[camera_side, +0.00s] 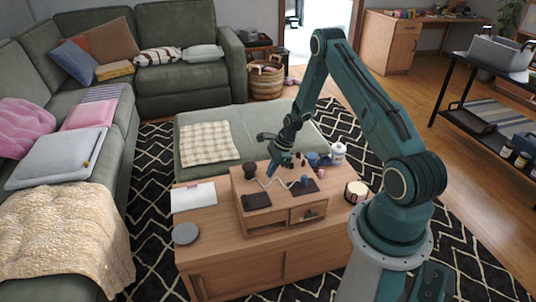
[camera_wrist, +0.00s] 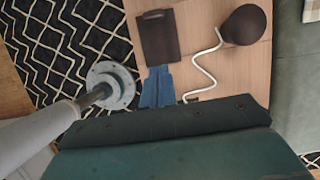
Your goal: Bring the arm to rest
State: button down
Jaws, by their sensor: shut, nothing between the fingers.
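My arm reaches up and over from the right in the side view, and its wrist hangs above the wooden desk-top organizer (camera_side: 250,221) on the low table. My gripper (camera_side: 272,166) points down there, small and dark against the things behind it. In the wrist view my gripper (camera_wrist: 157,86) shows as blue fingers that are together with nothing between them. They are over the wooden surface, near a dark flat case (camera_wrist: 158,36). Whether the fingertips touch anything below is hard to tell.
A dark rounded object (camera_side: 249,169) with a white zigzag cord (camera_wrist: 207,68) sits nearby. A white sheet (camera_side: 193,195) and a grey disc (camera_side: 186,233) lie left.

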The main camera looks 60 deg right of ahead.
jog(key=a+r+n+h, duration=0.1)
jog(key=a+r+n, duration=0.3)
jog(key=r, duration=0.6)
jog(key=s+a+r+n+h, duration=0.1)
jog(key=a+r+n, duration=0.4)
jog(key=r, duration=0.5)
jog(key=a+r+n, duration=0.4)
jog(key=r, duration=0.7)
jog(key=s+a+r+n+t+h, duration=0.1)
jog(key=s+a+r+n, duration=0.55)
jog(key=s+r, duration=0.2)
jog(key=s+a+r+n, duration=0.1)
jog(key=s+a+n, duration=0.1)
jog(key=s, duration=0.5)
jog(key=s+a+r+n+t, duration=0.1)
jog(key=s+a+n, duration=0.1)
jog(key=s+n, duration=0.3)
jog(key=shift+s+a+r, duration=0.3)
jog(key=shift+s+r, duration=0.1)
jog(key=shift+s, duration=0.5)
